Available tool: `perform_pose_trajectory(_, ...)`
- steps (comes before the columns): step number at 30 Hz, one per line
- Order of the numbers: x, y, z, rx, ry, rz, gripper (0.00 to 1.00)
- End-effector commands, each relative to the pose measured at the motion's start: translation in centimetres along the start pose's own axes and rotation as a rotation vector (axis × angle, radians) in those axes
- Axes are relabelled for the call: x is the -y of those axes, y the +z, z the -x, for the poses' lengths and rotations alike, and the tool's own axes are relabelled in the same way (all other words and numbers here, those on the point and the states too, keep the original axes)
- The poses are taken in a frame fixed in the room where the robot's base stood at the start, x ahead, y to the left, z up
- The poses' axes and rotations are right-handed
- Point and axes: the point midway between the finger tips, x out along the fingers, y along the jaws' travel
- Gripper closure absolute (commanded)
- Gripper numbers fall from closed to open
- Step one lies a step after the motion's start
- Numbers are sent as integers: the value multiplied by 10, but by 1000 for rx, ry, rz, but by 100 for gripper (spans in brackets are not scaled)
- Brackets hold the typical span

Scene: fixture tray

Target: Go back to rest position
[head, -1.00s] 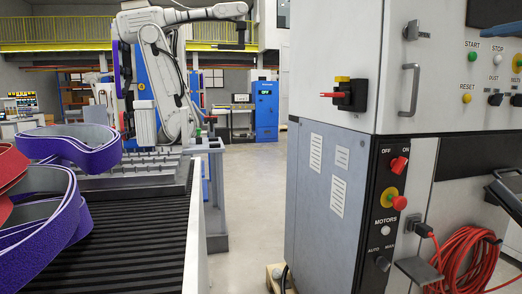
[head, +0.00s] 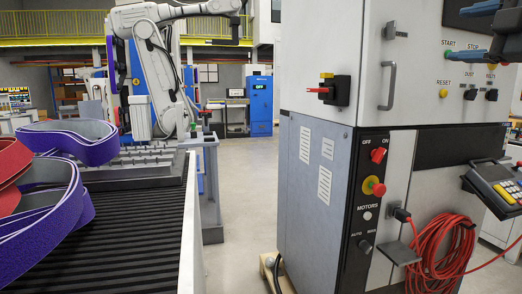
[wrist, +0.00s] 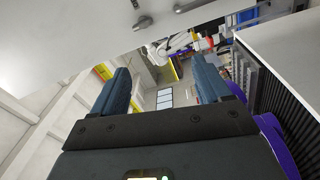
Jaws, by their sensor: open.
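My gripper (wrist: 162,78) shows in the wrist view with its two blue fingers wide apart and nothing between them. In the head view my gripper (head: 462,32) is at the upper right edge, in front of the grey cabinet's upper panel. Its blue fingers partly cover the START and STOP area. I cannot tell how close they are to the panel. The rest of my arm is outside the head view.
The grey control cabinet (head: 310,225) fills the right, with a red coiled cable (head: 440,245) and a keypad pendant (head: 497,186). Purple belts (head: 50,235) and red belts (head: 10,170) lie on the ribbed conveyor (head: 130,235) at left. Open floor (head: 240,190) runs between.

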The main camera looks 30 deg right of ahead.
Motion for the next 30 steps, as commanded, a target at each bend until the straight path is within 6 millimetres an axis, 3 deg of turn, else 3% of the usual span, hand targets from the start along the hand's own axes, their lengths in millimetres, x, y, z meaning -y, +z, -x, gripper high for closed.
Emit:
perform_pose_trajectory(8, 71, -5, -28, -28, 31, -255, 23)
perform_pose_trajectory(17, 192, -32, -46, -23, 51, -624, 23)
perform_pose_trajectory(23, 274, -61, -35, 7, 41, -829, 23)
perform_pose_trajectory(30, 363, -101, 2, 61, 13, -1025, 23)
